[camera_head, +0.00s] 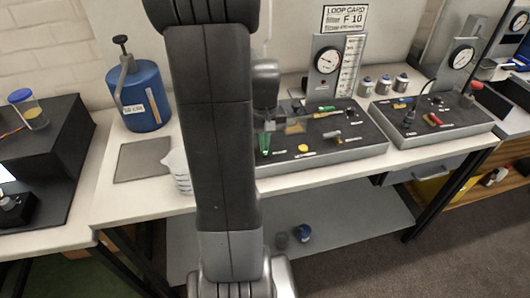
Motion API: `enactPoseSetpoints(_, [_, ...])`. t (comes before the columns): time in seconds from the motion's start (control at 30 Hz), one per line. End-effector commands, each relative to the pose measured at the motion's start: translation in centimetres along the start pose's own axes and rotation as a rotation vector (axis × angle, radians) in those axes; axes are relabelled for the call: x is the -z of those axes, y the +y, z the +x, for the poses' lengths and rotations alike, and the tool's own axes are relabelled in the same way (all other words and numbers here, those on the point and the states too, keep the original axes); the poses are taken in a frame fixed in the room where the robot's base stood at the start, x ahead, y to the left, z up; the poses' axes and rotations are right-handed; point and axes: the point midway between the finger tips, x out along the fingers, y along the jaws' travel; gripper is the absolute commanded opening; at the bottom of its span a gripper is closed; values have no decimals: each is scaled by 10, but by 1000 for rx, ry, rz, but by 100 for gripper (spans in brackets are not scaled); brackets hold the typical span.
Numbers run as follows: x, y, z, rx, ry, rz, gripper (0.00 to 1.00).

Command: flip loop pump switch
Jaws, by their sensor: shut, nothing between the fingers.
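A dark loop panel (345,149) with a light front edge lies on the white bench. A gauge stand (326,62) and a vertical scale (348,66) rise behind it. On the panel are a yellow round part (304,148), a green upright part (265,141), a tan piece (296,126) and a small red-and-dark lever-like part (333,134). I cannot tell which part is the loop pump switch. My arm hides the panel's left end.
A sign reading LOOP CARD F 10 (343,18) is on the wall. Several small jars (384,85) stand behind the panel. A second panel (440,122) is to the right. A beaker (178,171), a grey mat (143,160) and a blue pump canister (140,98) are left.

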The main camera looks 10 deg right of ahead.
Motion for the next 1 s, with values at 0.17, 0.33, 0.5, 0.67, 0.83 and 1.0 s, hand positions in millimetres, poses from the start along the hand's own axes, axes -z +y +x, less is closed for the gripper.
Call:
enactPoseSetpoints(0.17, [0,0,-17,0,1,0,0])
enactPoseSetpoints(0.33, [0,0,-31,0,2,0,0])
enactPoseSetpoints(0.5, [0,0,-45,-1,2,0,0])
enactPoseSetpoints(0.67, [0,0,-57,0,2,0,0])
enactPoseSetpoints(0.83, [0,0,-68,0,1,0,0])
enactPoseSetpoints(1.0, [0,0,-68,0,1,0,0])
